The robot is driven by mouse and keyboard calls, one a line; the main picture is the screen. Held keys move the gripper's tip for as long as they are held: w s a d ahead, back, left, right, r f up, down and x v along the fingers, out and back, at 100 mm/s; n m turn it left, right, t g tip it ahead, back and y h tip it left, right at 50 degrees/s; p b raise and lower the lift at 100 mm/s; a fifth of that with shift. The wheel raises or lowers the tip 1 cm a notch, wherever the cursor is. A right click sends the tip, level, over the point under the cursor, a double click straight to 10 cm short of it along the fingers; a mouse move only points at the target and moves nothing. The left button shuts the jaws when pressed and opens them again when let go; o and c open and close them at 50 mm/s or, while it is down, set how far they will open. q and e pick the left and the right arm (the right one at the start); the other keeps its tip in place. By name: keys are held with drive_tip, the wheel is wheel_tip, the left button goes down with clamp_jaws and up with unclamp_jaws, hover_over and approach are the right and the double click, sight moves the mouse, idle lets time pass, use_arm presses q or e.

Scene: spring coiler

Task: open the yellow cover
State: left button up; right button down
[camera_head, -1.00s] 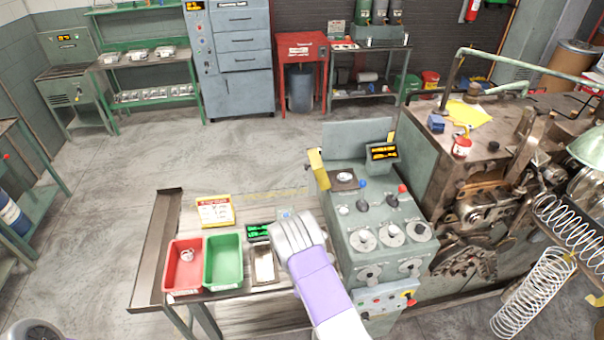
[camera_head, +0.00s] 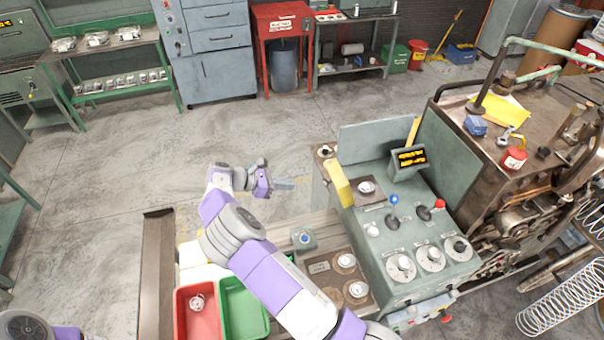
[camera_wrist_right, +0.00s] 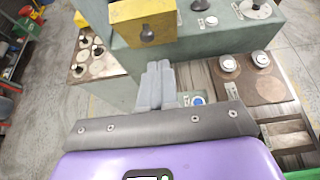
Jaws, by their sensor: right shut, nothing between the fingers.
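The yellow cover (camera_head: 340,184) stands at the left edge of the green control console (camera_head: 425,240), beside a brown plate with a round white button. In the right wrist view the yellow cover (camera_wrist_right: 143,22) is at the top, with a dark round spot on its face. My right gripper (camera_head: 288,184) is shut and empty, to the left of the cover and apart from it. In the right wrist view its fingers (camera_wrist_right: 157,75) are together, pointing up toward the cover with a gap between. My left gripper is not in view; part of my left arm shows at the bottom left.
A screen (camera_head: 410,157), a blue knob (camera_head: 394,199) and a red knob (camera_head: 440,204) stand on the console. Red (camera_head: 200,318) and green (camera_head: 243,312) bins sit on the bench below my right arm. The floor behind the gripper is clear.

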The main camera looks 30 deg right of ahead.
drive_tip(key=s+d, duration=0.2)
drive_tip(key=b, duration=0.1)
approach(336, 185)
drive_tip(key=shift+d+f, duration=2.05)
drive_tip(key=shift+d, duration=0.65)
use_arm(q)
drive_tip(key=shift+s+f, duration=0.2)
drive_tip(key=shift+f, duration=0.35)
use_arm(e)
drive_tip(key=shift+s, duration=0.1)
